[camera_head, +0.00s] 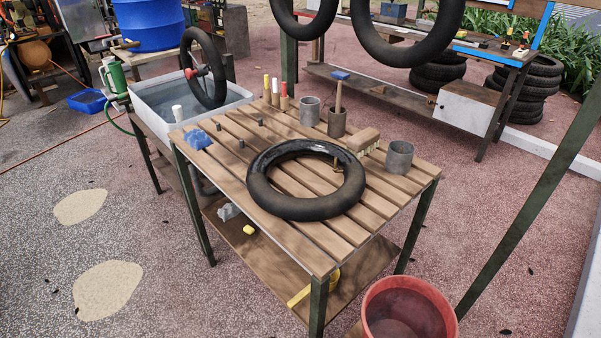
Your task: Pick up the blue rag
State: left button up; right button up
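A crumpled blue rag (198,139) lies on the left part of the slatted wooden table (318,256), near its left edge. Nothing covers it. Neither of my grippers shows in the head view.
A black inner tube (258,190) lies mid-table. A water tub (150,95) adjoins the back left. A red bucket (376,320) stands front right.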

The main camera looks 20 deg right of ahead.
aim_at(197, 139)
jog(key=u, duration=1.2)
jog(key=i, duration=2.8)
jog(key=z, duration=3.2)
